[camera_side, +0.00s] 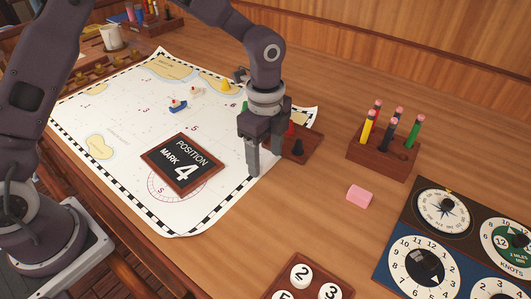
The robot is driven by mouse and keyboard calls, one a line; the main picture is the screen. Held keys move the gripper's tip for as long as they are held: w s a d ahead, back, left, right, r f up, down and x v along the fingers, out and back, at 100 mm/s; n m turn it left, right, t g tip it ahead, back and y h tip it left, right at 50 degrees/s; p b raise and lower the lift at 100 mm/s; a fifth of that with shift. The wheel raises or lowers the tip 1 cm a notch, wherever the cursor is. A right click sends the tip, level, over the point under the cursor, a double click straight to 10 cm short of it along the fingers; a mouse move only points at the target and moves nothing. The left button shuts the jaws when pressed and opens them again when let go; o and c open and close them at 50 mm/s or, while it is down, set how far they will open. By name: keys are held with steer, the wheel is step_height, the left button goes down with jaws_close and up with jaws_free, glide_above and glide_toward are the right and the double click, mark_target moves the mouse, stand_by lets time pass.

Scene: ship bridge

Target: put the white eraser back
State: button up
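A pink eraser (359,195) lies on the bare wooden table to the right of the chart. I see no white eraser. A wooden holder (376,162) with several upright pencils stands just behind the eraser; a dark hole or recess shows in its top at the right. My gripper (265,162) points down over the right edge of the chart, left of the eraser and apart from it. The gripper partly hides a small wooden tray (304,146) with dark and red pieces.
A numbered-disc tray (310,277) is at the front, a dial panel (448,240) at the right. Bare table lies around the eraser.

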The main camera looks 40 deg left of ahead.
mark_target(266, 159)
steer(key=s+a+r+n+t, duration=0.1)
steer(key=s+r, duration=0.1)
steer(key=r, duration=0.6)
steer(key=s+a+r+n, duration=0.2)
steer(key=r, duration=0.7)
steer(key=s+a+n+t, duration=0.2)
steer(key=s+a+n, duration=0.2)
steer(key=s+n, duration=0.3)
steer(key=s+a+n+t, duration=0.2)
steer(key=s+a+n, duration=0.2)
steer(key=s+n, duration=0.4)
steer(key=s, duration=0.6)
steer(key=shift+a+r+t, duration=0.2)
steer(key=shift+r+t, duration=0.1)
steer(key=shift+r, duration=0.1)
